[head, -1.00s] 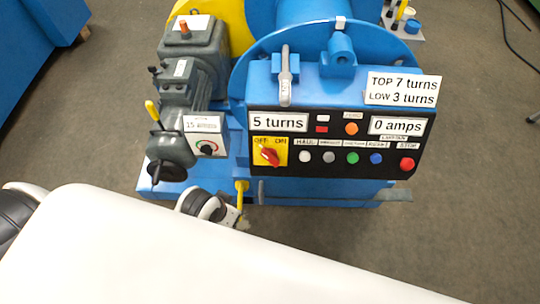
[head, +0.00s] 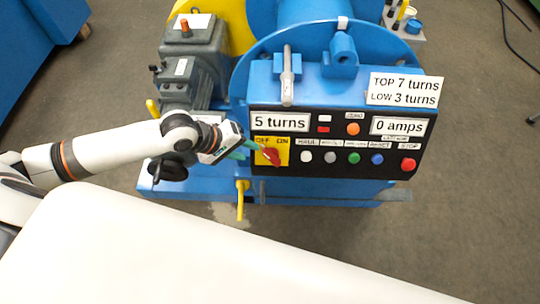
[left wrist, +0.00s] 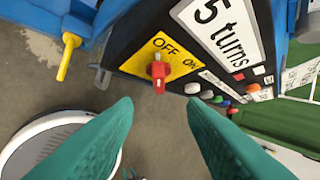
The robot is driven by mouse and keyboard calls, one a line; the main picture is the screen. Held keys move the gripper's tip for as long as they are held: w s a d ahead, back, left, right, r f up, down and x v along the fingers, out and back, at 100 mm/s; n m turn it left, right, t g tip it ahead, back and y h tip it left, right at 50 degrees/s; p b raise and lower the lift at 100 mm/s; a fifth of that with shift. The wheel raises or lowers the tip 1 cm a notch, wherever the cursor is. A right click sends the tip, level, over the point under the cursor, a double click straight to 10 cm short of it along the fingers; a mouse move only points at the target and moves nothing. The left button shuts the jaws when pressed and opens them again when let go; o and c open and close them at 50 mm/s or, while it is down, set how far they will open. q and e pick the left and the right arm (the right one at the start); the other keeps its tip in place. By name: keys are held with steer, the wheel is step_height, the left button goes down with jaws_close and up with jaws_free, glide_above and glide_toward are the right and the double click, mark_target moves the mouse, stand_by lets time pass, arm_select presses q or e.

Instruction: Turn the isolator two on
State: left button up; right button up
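The isolator is a red rotary knob (head: 270,157) on a yellow plate marked OFF and ON, at the left of the black control panel (head: 318,171). In the left wrist view the knob (left wrist: 160,74) points toward the OFF side. My left gripper (head: 249,147) is at the plate's left edge, its teal fingertips close to the knob. In the left wrist view its fingers (left wrist: 160,102) are spread, with the knob ahead between them and nothing held. I cannot tell whether a fingertip touches the plate. My right gripper is not in view.
A row of push buttons runs right of the knob, ending in a red STOP button (head: 408,163). A yellow lever (head: 241,196) hangs below the panel. A grey motor unit (head: 190,75) stands left of the panel, partly behind my left arm.

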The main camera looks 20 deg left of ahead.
mark_target(268, 156)
arm_select(q)
steer(key=b+x, duration=0.1)
steer(key=x, duration=1)
steer(key=shift+w+f, duration=0.35)
jaws_close()
